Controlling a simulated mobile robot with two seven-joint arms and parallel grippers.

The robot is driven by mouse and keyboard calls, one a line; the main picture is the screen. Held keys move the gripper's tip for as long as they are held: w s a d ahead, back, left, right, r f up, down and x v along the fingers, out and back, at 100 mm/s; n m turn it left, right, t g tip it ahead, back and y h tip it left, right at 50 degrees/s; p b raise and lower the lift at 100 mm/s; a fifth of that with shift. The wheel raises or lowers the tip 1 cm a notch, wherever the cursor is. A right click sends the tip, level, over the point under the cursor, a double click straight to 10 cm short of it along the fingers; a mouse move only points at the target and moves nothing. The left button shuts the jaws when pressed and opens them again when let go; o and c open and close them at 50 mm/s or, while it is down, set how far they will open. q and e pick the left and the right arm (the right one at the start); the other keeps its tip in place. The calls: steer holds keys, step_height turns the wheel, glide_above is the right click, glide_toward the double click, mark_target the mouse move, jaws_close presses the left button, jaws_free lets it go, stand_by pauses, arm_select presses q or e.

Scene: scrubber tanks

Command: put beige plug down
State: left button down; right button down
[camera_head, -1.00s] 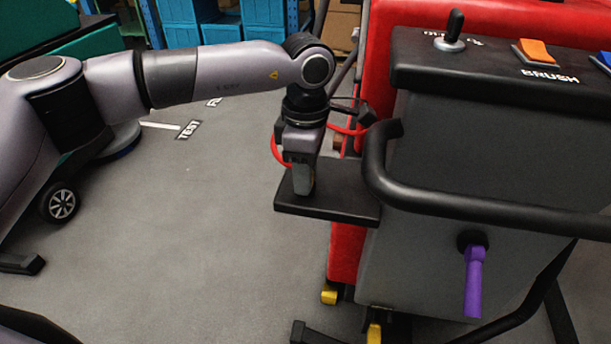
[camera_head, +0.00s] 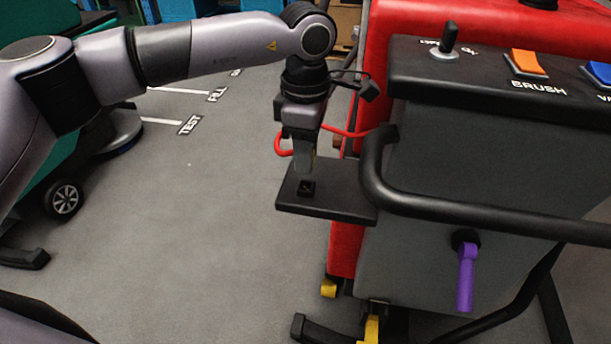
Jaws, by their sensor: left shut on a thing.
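My left gripper (camera_head: 304,168) points down over the small black shelf (camera_head: 345,203) on the side of the machine. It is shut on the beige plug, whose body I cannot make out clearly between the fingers. A small black block (camera_head: 306,188) with a dark opening sits on the shelf just below the fingertips. I cannot tell whether the plug touches it. A red cable (camera_head: 284,146) loops beside the gripper and runs right toward the machine. My right gripper is not in view.
The red and grey scrubber (camera_head: 440,170) fills the right side. Its black handlebar (camera_head: 470,208) curves close to the shelf's right edge. A purple lever (camera_head: 466,278) hangs below. Another green machine (camera_head: 75,160) stands at the left. The floor between is clear.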

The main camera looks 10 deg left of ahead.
arm_select(q)
steer(key=shift+r, duration=0.15)
steer(key=shift+s+a+r+m, duration=0.1)
steer(key=shift+s+a+m, duration=0.15)
steer(key=shift+a+m, duration=0.4)
steer(key=s+a+r+m, duration=0.1)
steer(key=s+a+m, duration=0.7)
steer(key=m, duration=0.9)
steer(key=shift+a+r, duration=0.25)
steer(key=shift+a, duration=0.65)
